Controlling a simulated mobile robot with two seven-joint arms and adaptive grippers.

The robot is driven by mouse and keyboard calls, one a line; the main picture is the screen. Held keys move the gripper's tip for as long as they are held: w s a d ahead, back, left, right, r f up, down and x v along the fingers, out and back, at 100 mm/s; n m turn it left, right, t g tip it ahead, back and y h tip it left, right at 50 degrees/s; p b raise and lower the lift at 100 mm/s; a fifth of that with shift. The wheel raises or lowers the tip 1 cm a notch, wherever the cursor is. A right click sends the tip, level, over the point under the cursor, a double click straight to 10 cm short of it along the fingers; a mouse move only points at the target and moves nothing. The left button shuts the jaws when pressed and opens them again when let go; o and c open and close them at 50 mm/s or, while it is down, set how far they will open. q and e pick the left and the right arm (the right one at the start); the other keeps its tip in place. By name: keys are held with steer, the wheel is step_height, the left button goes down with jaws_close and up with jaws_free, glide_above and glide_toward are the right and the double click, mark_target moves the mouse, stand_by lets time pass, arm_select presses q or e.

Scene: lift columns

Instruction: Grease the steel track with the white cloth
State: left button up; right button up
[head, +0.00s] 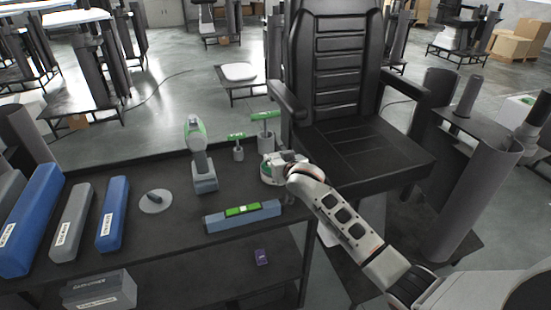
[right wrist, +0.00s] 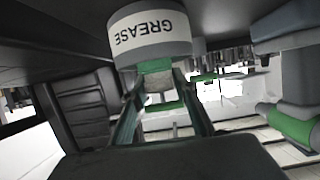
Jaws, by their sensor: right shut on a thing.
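My right gripper (head: 272,166) is low over the right end of the dark bench, in front of a grey cup (head: 266,143) with a green T-handle. In the right wrist view, which looks upside down, its fingers (right wrist: 157,82) close on a small grey-and-green piece (right wrist: 158,85). This piece is against a grey tin (right wrist: 151,35) labelled GREASE; I cannot tell whether they are joined. A blue-grey bar (head: 270,211) with a green-and-white piece on top lies nearer the front edge. It may be the track. I cannot make out a white cloth. My left gripper is not in view.
A grey-green drill-like tool (head: 203,172) stands left of my gripper, near a smaller green-handled tool (head: 238,150). A grey disc (head: 156,202) and blue and grey boxes (head: 113,215) lie farther left. A black chair (head: 365,145) stands close on the right. Bare bench shows between the tools.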

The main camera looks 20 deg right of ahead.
mark_target(275, 157)
steer(key=shift+r+p, duration=1.15)
steer(key=shift+p, duration=0.2)
steer(key=shift+r, duration=2.3)
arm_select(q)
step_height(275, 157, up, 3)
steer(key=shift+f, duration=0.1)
arm_select(e)
steer(key=shift+r, duration=0.15)
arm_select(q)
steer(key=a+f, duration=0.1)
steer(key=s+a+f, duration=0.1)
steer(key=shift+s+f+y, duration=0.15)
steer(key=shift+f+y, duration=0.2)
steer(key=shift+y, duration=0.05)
arm_select(e)
steer(key=s+d+r, duration=0.1)
steer(key=s+r, duration=1.9)
steer(key=s, duration=0.2)
steer(key=shift+d, duration=0.35)
